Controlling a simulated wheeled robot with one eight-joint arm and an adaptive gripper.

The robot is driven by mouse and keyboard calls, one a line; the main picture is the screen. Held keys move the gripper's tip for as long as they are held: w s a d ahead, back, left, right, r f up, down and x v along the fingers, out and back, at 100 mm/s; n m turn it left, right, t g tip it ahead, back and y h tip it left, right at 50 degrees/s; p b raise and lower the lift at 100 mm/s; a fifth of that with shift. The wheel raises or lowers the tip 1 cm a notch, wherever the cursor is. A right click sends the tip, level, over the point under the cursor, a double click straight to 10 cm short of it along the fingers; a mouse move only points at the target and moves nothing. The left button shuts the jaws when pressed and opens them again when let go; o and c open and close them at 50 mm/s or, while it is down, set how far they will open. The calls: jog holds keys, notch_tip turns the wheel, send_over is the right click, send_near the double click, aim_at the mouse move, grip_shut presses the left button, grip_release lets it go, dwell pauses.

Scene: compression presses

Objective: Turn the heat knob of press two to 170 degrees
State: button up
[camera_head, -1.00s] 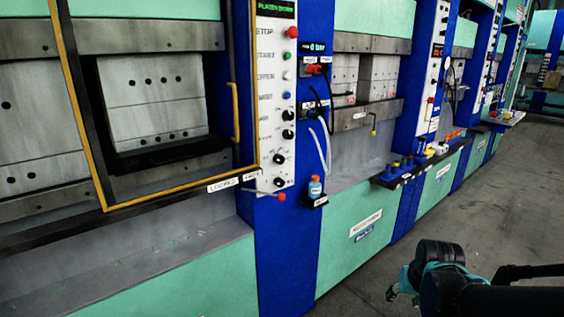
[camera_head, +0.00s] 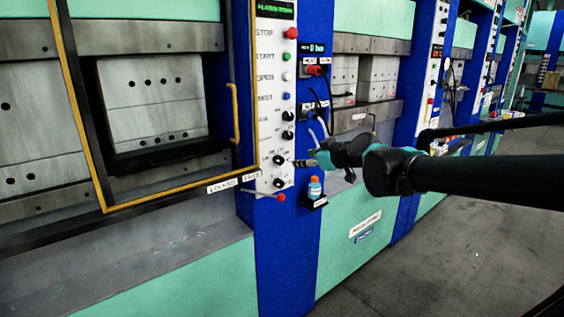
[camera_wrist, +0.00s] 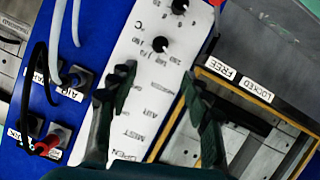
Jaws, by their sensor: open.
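The white control panel (camera_head: 273,100) on the blue column carries a column of buttons and black knobs. Its two lowest knobs are an upper one (camera_head: 279,160) and a lower one (camera_head: 279,183). In the wrist view the panel appears turned over, with one knob (camera_wrist: 160,44) ahead of the fingers and another (camera_wrist: 179,6) at the top edge. A "°C" mark lies near these knobs; the dial numbers are too small to read surely. My gripper (camera_wrist: 160,82) is open and empty, its fingers apart over the panel. In the head view my gripper (camera_head: 303,162) is just right of the upper knob; contact cannot be told.
A red-tipped lever (camera_head: 281,198) sticks out below the panel, beside the "LOCKED" and "FREE" labels (camera_wrist: 238,80). A small orange-capped bottle (camera_head: 315,188) stands on a ledge under my gripper. Hoses and plugs (camera_wrist: 72,77) are on the blue column. A yellow-framed door (camera_head: 80,110) is at left.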

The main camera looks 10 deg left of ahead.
aim_at(281, 161)
jog(key=x, duration=1.5)
jog(key=shift+w+f, duration=0.1)
grip_shut()
